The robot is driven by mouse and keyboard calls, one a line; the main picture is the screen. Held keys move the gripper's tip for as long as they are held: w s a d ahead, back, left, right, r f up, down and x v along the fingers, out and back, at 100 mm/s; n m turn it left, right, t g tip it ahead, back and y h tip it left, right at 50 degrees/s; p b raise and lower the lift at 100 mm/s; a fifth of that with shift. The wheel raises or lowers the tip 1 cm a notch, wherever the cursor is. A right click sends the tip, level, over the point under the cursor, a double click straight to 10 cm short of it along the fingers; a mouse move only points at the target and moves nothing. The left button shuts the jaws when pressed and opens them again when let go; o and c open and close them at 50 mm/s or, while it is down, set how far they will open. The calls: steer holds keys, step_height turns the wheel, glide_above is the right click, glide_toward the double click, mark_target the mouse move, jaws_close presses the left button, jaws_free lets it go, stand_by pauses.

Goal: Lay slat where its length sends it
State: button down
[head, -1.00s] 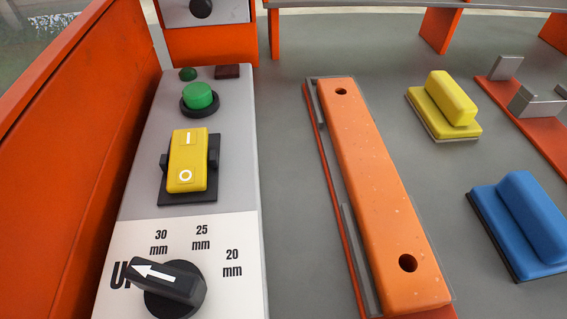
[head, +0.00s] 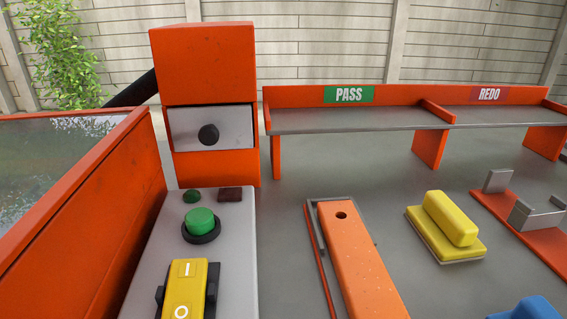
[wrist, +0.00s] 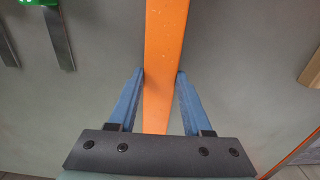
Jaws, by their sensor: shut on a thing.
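In the wrist view my gripper (wrist: 161,73) has its two blue fingers shut on an orange slat (wrist: 164,35). The slat runs lengthwise up the picture between the fingertips, and both its ends are out of clear sight. The head view does not show my gripper. There an orange bar (head: 357,265) with a dark hole near its far end lies in a grey-edged holder (head: 313,232); I cannot tell whether it is the slat in my gripper. A raised shelf at the back has a PASS bay (head: 340,119) and a REDO bay (head: 485,114), both empty where seen.
A control panel (head: 170,225) with a green button (head: 200,221) and yellow switch (head: 184,290) stands left beside an orange wall (head: 75,230). Yellow (head: 450,218) and blue (head: 527,310) blocks and an orange fixture with metal stops (head: 535,218) are at the right.

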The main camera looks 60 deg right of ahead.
steer(key=shift+f, duration=0.3)
steer(key=shift+c, duration=1.3)
jaws_free()
step_height(320, 180, up, 13)
steer(key=p, duration=0.7)
